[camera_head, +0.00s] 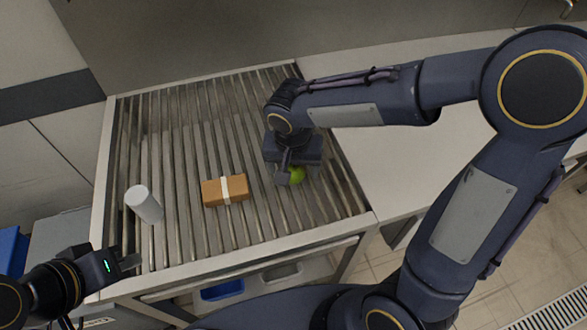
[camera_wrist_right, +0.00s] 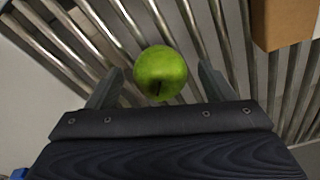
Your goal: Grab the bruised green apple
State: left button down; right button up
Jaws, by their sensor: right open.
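A green apple (camera_head: 297,175) lies on the roller conveyor (camera_head: 180,190), partly hidden by my right gripper (camera_head: 290,178) in the head view. In the right wrist view the apple (camera_wrist_right: 160,72) sits between the two open fingers of my right gripper (camera_wrist_right: 157,85), with a gap on each side. A dark spot shows on its lower side. My left gripper (camera_head: 130,262) is at the conveyor's front left edge, away from the apple; its finger gap is too small to judge.
A brown box with a pale band (camera_head: 226,190) lies left of the apple and also shows in the right wrist view (camera_wrist_right: 284,22). A blue bin (camera_head: 222,289) is under the conveyor. The rollers behind the box are clear.

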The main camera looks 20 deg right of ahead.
jog(key=c, duration=1.1)
